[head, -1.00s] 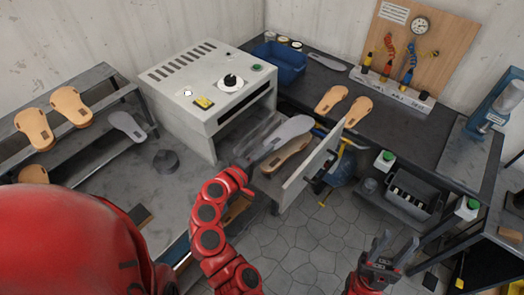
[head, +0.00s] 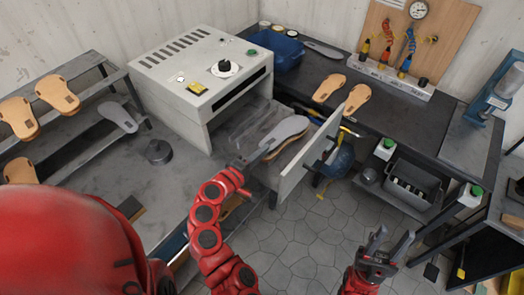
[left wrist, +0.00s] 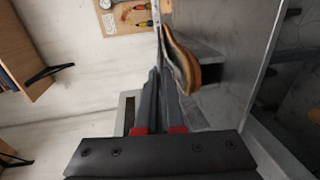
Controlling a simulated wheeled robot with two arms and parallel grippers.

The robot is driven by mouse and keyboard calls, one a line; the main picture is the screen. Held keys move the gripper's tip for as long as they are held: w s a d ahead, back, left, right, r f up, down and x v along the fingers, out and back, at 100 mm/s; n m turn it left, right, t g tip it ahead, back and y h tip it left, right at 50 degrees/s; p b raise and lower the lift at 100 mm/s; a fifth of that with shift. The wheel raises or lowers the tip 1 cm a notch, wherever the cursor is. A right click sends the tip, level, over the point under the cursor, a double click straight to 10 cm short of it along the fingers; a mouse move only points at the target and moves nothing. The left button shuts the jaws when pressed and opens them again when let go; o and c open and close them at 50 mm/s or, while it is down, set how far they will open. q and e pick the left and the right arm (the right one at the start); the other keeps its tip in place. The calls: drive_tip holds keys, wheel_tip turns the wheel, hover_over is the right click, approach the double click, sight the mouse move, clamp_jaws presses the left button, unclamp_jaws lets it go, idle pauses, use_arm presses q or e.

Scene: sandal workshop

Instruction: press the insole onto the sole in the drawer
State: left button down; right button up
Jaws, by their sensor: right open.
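The grey insole (head: 287,128) is in my left gripper (head: 252,160), which is shut on its near end. It lies over the brown sole (left wrist: 186,68) in the open drawer and hides most of it in the head view. In the left wrist view the insole shows nearly edge-on beside the sole; I cannot tell whether they touch. The drawer's pale front panel (head: 308,162) stands to the right of the insole. My right gripper (head: 388,241) is open and empty, low at the right, away from the drawer.
The white machine (head: 205,75) stands above the drawer. A rack (head: 88,88) at the left holds several soles. A grey crate (head: 412,187) is at the right.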

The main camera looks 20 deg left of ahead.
use_arm(q)
drive_tip(key=c, duration=1)
unclamp_jaws()
drive_tip(key=shift+o, duration=0.2)
drive_tip(key=shift+f+b+v, duration=0.15)
drive_tip(key=shift+b+v, duration=0.25)
drive_tip(key=shift+v, duration=0.5)
drive_tip(key=shift+f+b+v, duration=0.1)
drive_tip(key=shift+b+v, duration=0.25)
drive_tip(key=shift+v, duration=0.5)
drive_tip(key=shift+b+v, duration=0.4)
drive_tip(key=shift+v, duration=0.95)
drive_tip(key=shift+r, duration=0.1)
wheel_tip(320, 180, up, 6)
drive_tip(key=p, duration=0.6)
drive_tip(key=shift+c, duration=0.2)
